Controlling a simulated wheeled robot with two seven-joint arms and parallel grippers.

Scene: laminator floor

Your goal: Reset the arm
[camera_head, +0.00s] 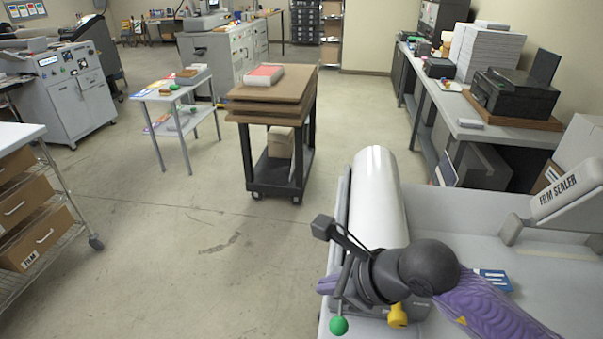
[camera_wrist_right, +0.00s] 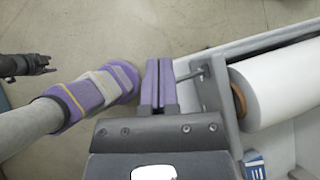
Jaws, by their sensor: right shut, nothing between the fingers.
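My right arm, with its purple sleeve and black wrist, reaches in from the lower right in the head view. My right gripper (camera_head: 328,284) is over the near left end of the laminator, mostly hidden behind the wrist. In the right wrist view its two purple fingers (camera_wrist_right: 159,82) lie side by side, shut and empty. The white film roll (camera_head: 377,195) is beside them, apart from the fingers; it also shows in the right wrist view (camera_wrist_right: 280,88). A green ball knob (camera_head: 339,326) and a yellow knob (camera_head: 398,315) show below the wrist. My left gripper is not clearly seen.
The film sealer (camera_head: 560,200) stands at the right of the grey machine top. A blue-and-white card (camera_head: 495,280) lies near my forearm. A cart (camera_head: 275,92) with brown boards stands ahead. Open floor (camera_head: 200,260) lies to the left.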

